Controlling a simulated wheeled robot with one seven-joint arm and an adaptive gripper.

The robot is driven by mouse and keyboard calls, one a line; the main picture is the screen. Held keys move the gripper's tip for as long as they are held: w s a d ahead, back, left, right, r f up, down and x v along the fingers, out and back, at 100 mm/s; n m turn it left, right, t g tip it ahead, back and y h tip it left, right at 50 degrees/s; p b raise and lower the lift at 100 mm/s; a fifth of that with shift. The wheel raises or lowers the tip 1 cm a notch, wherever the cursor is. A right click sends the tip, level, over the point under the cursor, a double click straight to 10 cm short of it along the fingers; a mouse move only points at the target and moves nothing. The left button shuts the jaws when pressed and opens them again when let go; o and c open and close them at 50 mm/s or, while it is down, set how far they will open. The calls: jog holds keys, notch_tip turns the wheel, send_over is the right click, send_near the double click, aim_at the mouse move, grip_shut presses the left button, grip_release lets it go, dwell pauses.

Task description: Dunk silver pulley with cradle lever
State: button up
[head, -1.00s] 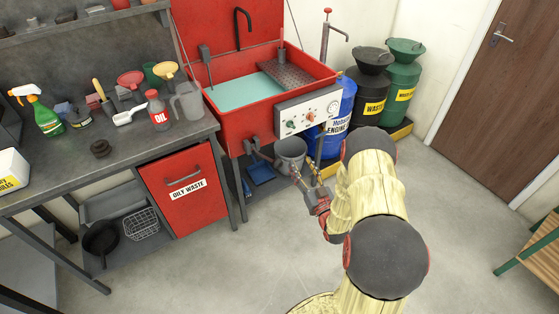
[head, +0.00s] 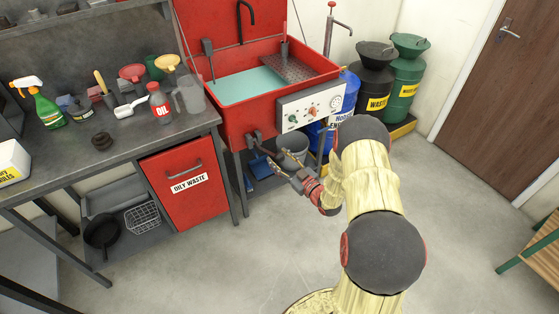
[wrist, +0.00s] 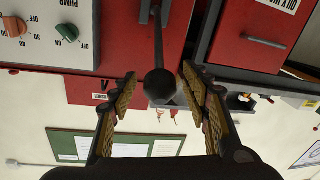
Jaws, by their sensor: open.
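A lever (wrist: 158,40) with a dark ball knob (wrist: 160,88) comes from the red sink front in the wrist view. My gripper (wrist: 159,76) is open, with one finger on each side of the knob, and I see a gap on both sides. In the head view my gripper (head: 274,163) is at the lower front of the red sink (head: 237,125), by dark fittings (head: 254,139). A grey perforated cradle (head: 286,67) sits at the right of the sink, beside the teal liquid (head: 245,85). I cannot make out a silver pulley.
A control panel (head: 312,107) is on the sink front. A grey bucket (head: 294,145) stands below. The red oily-waste cabinet (head: 186,183) and the cluttered bench (head: 70,165) are to the left. Waste cans (head: 373,80) stand behind right. The floor in front is clear.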

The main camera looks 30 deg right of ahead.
jog(key=shift+w, duration=0.25)
jog(key=shift+c, duration=0.5)
grip_shut()
dwell(0.4)
